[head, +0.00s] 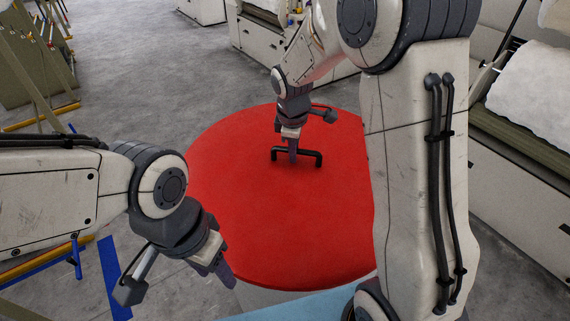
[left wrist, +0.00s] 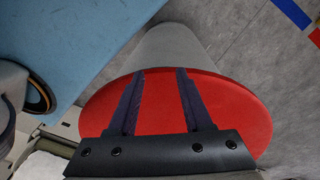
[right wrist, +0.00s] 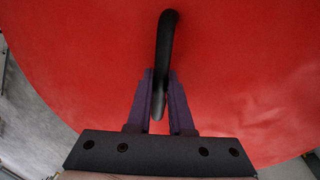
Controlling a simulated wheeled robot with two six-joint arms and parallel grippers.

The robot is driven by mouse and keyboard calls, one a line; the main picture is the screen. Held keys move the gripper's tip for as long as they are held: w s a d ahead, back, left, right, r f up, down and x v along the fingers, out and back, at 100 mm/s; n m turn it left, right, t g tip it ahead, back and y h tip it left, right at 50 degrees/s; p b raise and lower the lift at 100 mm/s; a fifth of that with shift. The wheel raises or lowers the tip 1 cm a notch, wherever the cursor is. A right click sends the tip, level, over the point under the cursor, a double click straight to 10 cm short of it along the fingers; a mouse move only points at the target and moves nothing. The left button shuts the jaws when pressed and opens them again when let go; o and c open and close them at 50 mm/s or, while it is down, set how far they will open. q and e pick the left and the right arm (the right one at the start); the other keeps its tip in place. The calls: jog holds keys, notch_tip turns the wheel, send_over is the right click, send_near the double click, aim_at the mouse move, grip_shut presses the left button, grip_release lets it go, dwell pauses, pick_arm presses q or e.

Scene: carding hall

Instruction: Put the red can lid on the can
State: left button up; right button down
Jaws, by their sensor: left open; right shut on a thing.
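The red can lid (head: 270,215) is a wide round disc with a black bar handle (head: 312,157) on top. My right gripper (head: 293,158) is shut on the handle, which also shows between its fingers in the right wrist view (right wrist: 166,50). The pale can (head: 270,296) shows under the lid's near edge, and its side shows in the left wrist view (left wrist: 172,48). The lid covers the can's mouth; I cannot tell whether it rests on the rim or hangs just above. My left gripper (head: 222,268) is open and empty by the lid's near left edge.
A machine with white fleece (head: 535,95) stands along the right side. White cabinets (head: 270,45) are at the back. A greenish frame with yellow rails (head: 30,70) stands at the far left. Grey floor (head: 150,80) is clear at the back left.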

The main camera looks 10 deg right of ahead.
notch_tip(320, 180, down, 4)
jog(key=b, duration=0.3)
jog(key=shift+w+b, duration=0.1)
jog(key=shift+b, duration=0.3)
jog(key=shift+r, duration=0.1)
jog(key=c, duration=0.8)
grip_release()
jog(key=shift+f, duration=0.2)
